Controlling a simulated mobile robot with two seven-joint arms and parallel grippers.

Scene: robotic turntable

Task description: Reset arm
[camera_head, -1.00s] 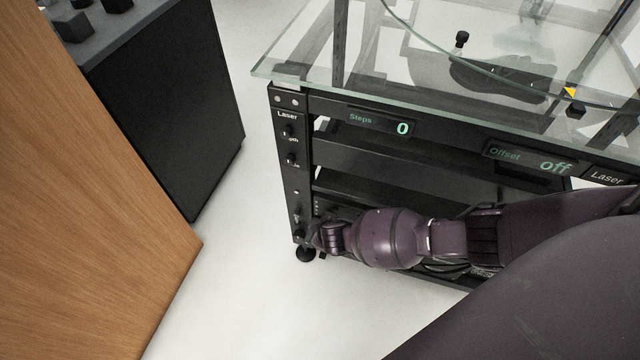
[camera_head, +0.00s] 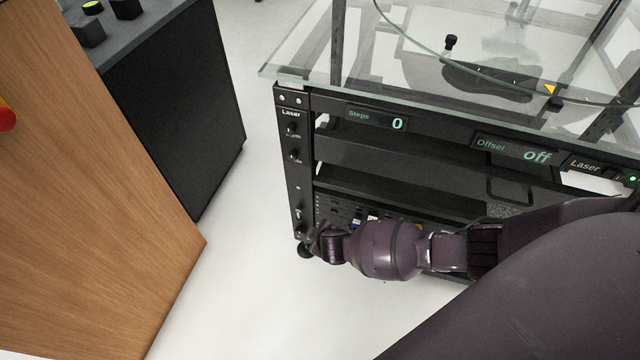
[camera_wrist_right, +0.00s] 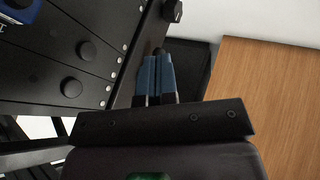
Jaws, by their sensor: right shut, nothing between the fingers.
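My right arm comes in from the right in the head view, low in front of the turntable rack (camera_head: 293,170). Its gripper is hidden behind the wrist there. In the right wrist view my right gripper (camera_wrist_right: 158,60) is shut and empty, its two blue-grey fingers side by side. The fingers are beside the black panel (camera_wrist_right: 60,65) with round knobs; I cannot tell whether they touch it. My left gripper is not in view.
The rack has a glass top (camera_head: 400,80) with an overhanging edge. Its displays read Steps 0 and Offset off. A wooden panel (camera_head: 100,200) and a dark cabinet (camera_head: 175,100) stand at the left. White floor (camera_head: 250,250) lies clear between them and the rack.

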